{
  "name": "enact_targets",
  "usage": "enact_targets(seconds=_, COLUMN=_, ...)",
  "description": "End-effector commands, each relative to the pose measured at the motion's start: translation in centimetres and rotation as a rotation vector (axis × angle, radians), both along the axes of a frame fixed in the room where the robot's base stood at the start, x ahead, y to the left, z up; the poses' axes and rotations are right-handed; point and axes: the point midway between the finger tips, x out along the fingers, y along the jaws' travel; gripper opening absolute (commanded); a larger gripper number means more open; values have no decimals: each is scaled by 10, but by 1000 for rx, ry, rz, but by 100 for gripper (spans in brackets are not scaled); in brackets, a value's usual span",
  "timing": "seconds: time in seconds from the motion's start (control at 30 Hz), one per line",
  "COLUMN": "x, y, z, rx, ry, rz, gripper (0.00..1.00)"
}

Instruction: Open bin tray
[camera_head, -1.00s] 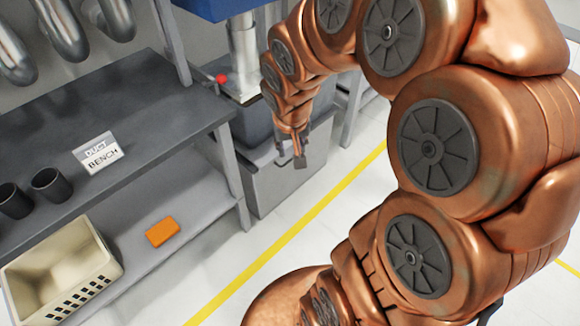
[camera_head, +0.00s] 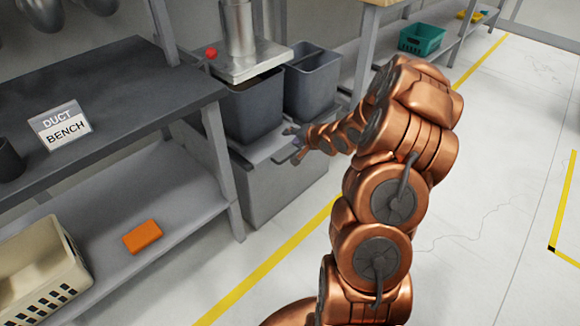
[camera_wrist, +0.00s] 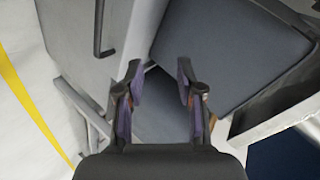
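A grey tray (camera_head: 258,146) sits under the dark grey bin (camera_head: 252,108), on top of a light grey box-like base (camera_head: 275,192). My gripper (camera_head: 292,140) is at the tray's right side; its fingers are small and partly hidden there. In the wrist view my gripper (camera_wrist: 160,75) is open, with nothing between its fingers. A dark bar handle (camera_wrist: 102,30) on a light grey panel (camera_wrist: 70,30) lies to the upper left of the fingers, apart from them. A dark grey bin surface (camera_wrist: 225,50) lies to the upper right.
A second grey bin (camera_head: 312,82) stands behind my gripper. The bench (camera_head: 120,90) is on the left, with an orange block (camera_head: 143,236) and a cream crate (camera_head: 45,265) on its lower shelf. A yellow line (camera_head: 275,258) crosses the clear floor.

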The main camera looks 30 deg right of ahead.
Motion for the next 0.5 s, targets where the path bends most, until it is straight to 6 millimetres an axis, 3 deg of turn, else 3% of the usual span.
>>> enact_targets(seconds=0.03, x=-1, y=-8, z=-28, rx=51, ry=-31, rz=-14, gripper=37)
enact_targets(seconds=0.2, x=-7, y=-23, z=-75, rx=238, ry=-141, rz=-41, gripper=37)
enact_targets(seconds=0.4, x=-21, y=-31, z=-110, rx=416, ry=-232, rz=-52, gripper=37)
enact_targets(seconds=0.5, x=-26, y=-33, z=-116, rx=466, ry=-261, rz=-53, gripper=37)
